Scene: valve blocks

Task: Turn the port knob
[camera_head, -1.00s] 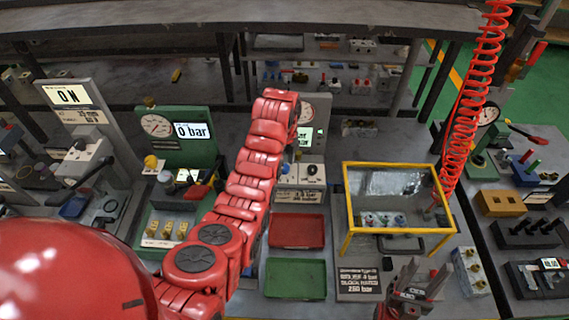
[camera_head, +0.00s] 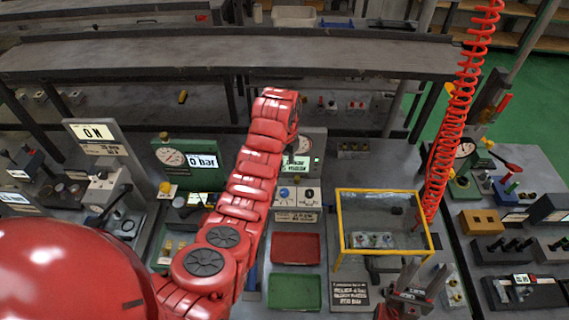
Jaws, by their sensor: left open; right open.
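A station with a blue knob (camera_head: 284,193) and a dark knob (camera_head: 308,194) stands behind the red tray, under a panel with a lit display (camera_head: 297,163). I cannot read which knob is the port knob. My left arm rises in front of the station's left side and bends over at the top. My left gripper (camera_head: 291,143) is open, mostly hidden behind that arm, above the knobs and apart from them. My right gripper (camera_head: 422,274) is open and empty at the lower right, in front of the yellow-framed box.
A red tray (camera_head: 296,249) and a green tray (camera_head: 295,292) lie in front of the station. A yellow-framed clear box (camera_head: 382,222) stands right of them. A green gauge panel (camera_head: 187,163) is left of my arm. A red coiled hose (camera_head: 462,110) hangs at the right.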

